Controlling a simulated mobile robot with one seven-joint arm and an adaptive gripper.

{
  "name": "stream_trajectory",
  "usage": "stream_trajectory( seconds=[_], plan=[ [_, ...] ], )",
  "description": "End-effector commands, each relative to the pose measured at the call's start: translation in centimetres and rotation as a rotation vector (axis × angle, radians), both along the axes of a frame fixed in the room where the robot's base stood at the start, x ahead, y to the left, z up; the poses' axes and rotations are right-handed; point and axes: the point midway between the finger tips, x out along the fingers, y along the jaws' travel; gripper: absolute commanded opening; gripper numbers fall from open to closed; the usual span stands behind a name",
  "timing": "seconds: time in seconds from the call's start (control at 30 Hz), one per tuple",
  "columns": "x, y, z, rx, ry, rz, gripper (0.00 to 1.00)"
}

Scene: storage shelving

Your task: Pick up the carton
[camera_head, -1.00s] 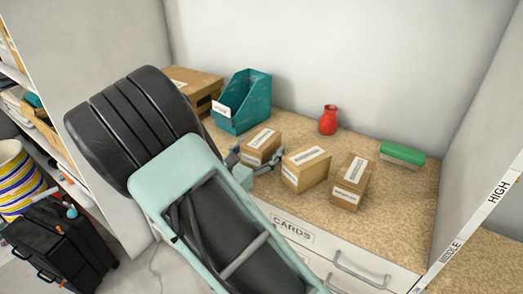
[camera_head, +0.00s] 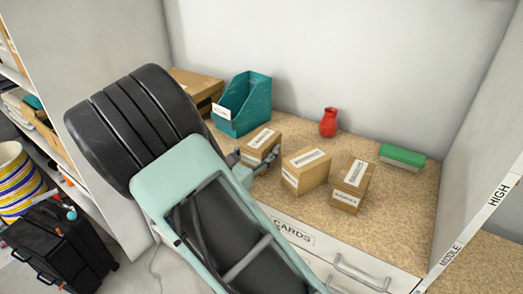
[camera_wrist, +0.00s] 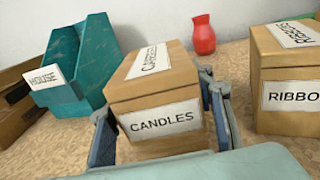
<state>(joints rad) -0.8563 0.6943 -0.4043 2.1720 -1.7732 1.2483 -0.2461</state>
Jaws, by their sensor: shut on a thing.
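In the head view my gripper (camera_head: 246,160) is at the carton's near left side, partly hidden by my arm. The carton looks upright. I cannot tell whether its base touches the shelf surface.
A carton labelled RIBBO... (camera_wrist: 289,88) stands close on the right; in the head view it is the middle carton (camera_head: 306,171). Another carton (camera_head: 352,185) stands farther right. A teal holder (camera_head: 243,104), larger box (camera_head: 196,86), red vase (camera_head: 328,122) and green-topped item (camera_head: 402,155) stand around.

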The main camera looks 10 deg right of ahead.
Motion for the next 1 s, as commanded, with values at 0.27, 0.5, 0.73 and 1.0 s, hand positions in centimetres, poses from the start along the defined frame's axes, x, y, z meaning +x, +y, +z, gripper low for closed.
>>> stream_trajectory(
  seconds=[0.27, 0.5, 0.73, 1.0],
  plan=[
    [-1.2, -0.2, 4.0, 0.002, -0.003, 0.0, 0.14],
    [-4.2, -0.5, 7.6, 0.002, -0.003, 0.0, 0.14],
    [-8.3, -1.0, 9.9, 0.001, -0.001, 0.0, 0.14],
    [-12.3, -1.5, 11.3, 0.004, -0.005, 0.001, 0.14]
  ],
)
